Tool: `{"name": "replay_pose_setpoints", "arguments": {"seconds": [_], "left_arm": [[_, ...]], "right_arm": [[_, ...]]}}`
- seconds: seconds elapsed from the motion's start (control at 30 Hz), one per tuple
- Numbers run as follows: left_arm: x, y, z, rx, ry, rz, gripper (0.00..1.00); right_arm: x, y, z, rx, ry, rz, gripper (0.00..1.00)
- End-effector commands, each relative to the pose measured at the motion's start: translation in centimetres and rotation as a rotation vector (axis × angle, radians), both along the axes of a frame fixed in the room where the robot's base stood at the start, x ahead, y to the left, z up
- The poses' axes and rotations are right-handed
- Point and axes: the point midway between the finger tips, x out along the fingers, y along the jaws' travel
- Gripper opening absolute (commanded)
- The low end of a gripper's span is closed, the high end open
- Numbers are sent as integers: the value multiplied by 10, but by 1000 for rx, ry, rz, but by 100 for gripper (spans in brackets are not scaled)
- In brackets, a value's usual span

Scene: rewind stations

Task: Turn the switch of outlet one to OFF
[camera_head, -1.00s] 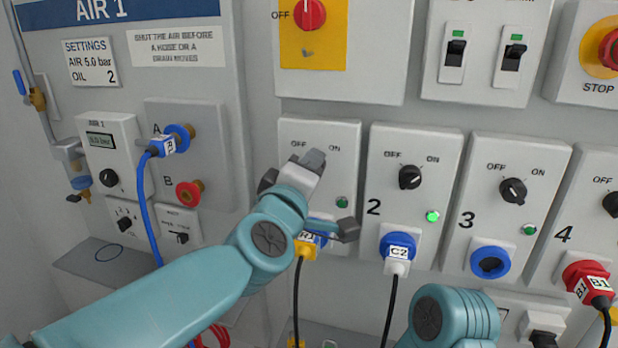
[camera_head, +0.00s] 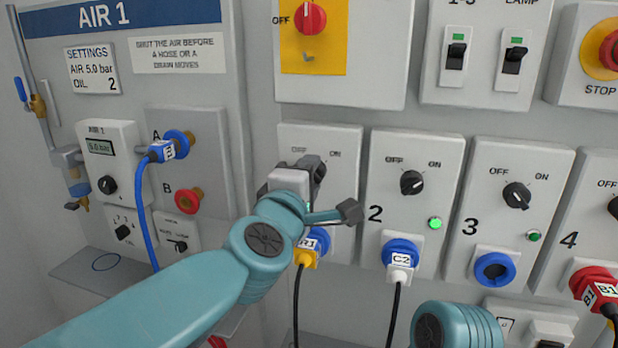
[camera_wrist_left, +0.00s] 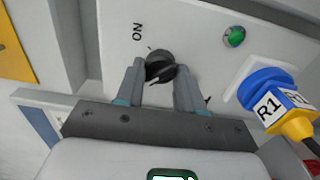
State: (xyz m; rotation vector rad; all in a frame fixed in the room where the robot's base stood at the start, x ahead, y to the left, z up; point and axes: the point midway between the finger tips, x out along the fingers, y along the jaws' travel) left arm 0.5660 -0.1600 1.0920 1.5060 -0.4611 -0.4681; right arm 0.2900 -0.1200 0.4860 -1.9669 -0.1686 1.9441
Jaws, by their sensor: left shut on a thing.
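The outlet one panel (camera_head: 345,140) has OFF and ON printed at its top. Its black rotary switch (camera_wrist_left: 160,64) shows in the left wrist view between my fingers; my gripper hides it in the head view. My left gripper (camera_head: 305,172) is at the panel front, its two fingers shut on the switch knob; it also shows in the left wrist view (camera_wrist_left: 160,80). I cannot tell clearly which label the knob points to. A green lamp (camera_wrist_left: 234,37) sits beside the switch. My right gripper is out of view.
A blue socket with yellow plug R1 (camera_wrist_left: 285,108) sits below the switch. To the right are the outlet 2 switch (camera_head: 412,182), with a bright green lamp (camera_head: 434,223), and the outlet 3 switch (camera_head: 516,195). The AIR 1 panel (camera_head: 195,120) stands left.

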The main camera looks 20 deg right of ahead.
Motion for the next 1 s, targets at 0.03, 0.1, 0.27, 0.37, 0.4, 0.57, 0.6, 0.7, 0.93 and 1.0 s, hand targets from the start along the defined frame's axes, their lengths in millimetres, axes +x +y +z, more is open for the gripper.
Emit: {"name": "replay_pose_setpoints", "arguments": {"seconds": [0.03, 0.1, 0.27, 0.37, 0.4, 0.57, 0.6, 0.7, 0.93, 1.0], "left_arm": [[0, 0, -2, -1, 4, -1, 7], [0, 0, -2, -1, 4, -1, 7], [0, 0, -2, -1, 4, -1, 57], [0, 0, -1, 0, 4, 0, 63], [0, 0, -1, 0, 2, 0, 63], [0, 0, -1, 0, 1, 0, 63], [-1, 1, -1, 0, 1, 0, 63], [-9, 6, -1, -1, 1, 0, 63], [-54, 37, 0, -2, -1, -1, 63], [-70, 48, 0, 0, 0, -1, 63]], "right_arm": [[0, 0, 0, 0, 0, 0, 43], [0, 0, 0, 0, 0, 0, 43], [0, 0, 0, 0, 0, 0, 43], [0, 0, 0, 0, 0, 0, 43], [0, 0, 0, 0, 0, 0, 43], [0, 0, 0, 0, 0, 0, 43], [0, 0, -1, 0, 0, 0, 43], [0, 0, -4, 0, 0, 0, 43], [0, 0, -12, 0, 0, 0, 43], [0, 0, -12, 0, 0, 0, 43]]}}
